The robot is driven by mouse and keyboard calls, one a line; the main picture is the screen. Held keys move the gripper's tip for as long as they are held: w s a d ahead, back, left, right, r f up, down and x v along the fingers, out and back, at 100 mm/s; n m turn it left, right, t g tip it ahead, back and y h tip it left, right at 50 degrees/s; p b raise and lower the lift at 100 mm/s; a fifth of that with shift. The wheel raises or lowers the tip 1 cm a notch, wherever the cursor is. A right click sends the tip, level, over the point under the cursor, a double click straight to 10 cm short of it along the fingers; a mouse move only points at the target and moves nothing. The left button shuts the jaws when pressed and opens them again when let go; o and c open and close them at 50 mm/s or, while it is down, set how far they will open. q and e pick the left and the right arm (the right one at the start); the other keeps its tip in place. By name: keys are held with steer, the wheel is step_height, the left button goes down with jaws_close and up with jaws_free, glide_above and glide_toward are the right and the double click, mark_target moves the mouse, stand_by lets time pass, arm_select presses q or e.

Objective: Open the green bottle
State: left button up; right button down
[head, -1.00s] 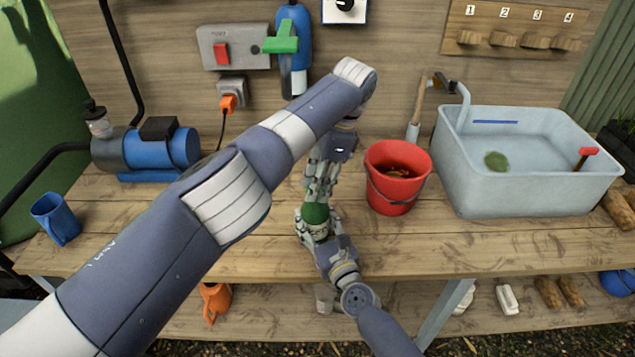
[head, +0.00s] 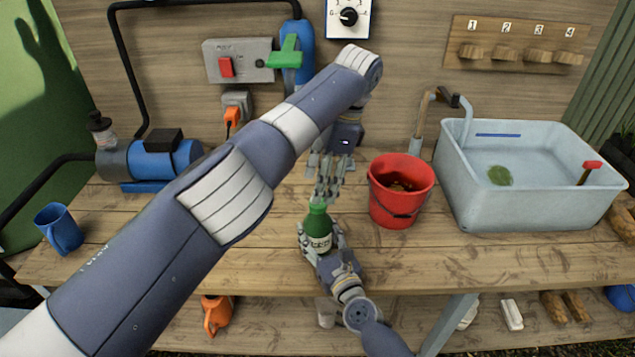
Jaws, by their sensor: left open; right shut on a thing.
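The green bottle (head: 318,220), with a pale label, stands upright at the middle of the workbench. My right gripper (head: 320,243) is shut around its lower body from the near side. My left gripper (head: 327,192) is open just above and behind the bottle's top, its fingers pointing down. It appears clear of the bottle. The bottle's mouth is partly hidden by the fingertips, and I cannot tell whether a cap is on it.
A red bucket (head: 400,190) stands close to the right of the bottle. A grey water basin (head: 530,205) is farther right. A blue pump (head: 165,160) and a blue mug (head: 60,228) are at the left. The bench front (head: 250,265) is clear.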

mark_target(312, 205)
arm_select(q)
steer(key=shift+w+d+r+n+t+h, duration=0.1)
steer(key=shift+w+r+n+t+h, duration=0.2)
steer(key=shift+w+n+h, duration=0.4)
steer(key=shift+s+r+n+h, duration=0.35)
steer(key=shift+n+h, duration=0.05)
steer(key=shift+h, duration=0.2)
steer(key=shift+s+a+r+n+t+h, duration=0.3)
steer(key=shift+s+r+n+t+h, duration=0.1)
steer(key=shift+s+r+n+h, duration=0.15)
steer(key=shift+s+a+r+n+h, duration=0.15)
steer(key=shift+a+n+h, duration=0.15)
steer(key=shift+a, duration=0.5)
arm_select(e)
steer(key=shift+a, duration=0.1)
arm_select(q)
steer(key=shift+f, duration=0.5)
steer(key=shift+w+d+f, duration=0.1)
steer(key=shift+d+f, duration=0.05)
steer(key=shift+f, duration=0.9)
steer(key=shift+w+d+f, duration=0.1)
steer(key=shift+d+f, duration=0.1)
steer(key=shift+f, duration=0.85)
steer(key=shift+w+d+f, duration=0.1)
steer(key=shift+d+f, duration=0.05)
steer(key=shift+f, duration=0.9)
steer(key=shift+c, duration=0.2)
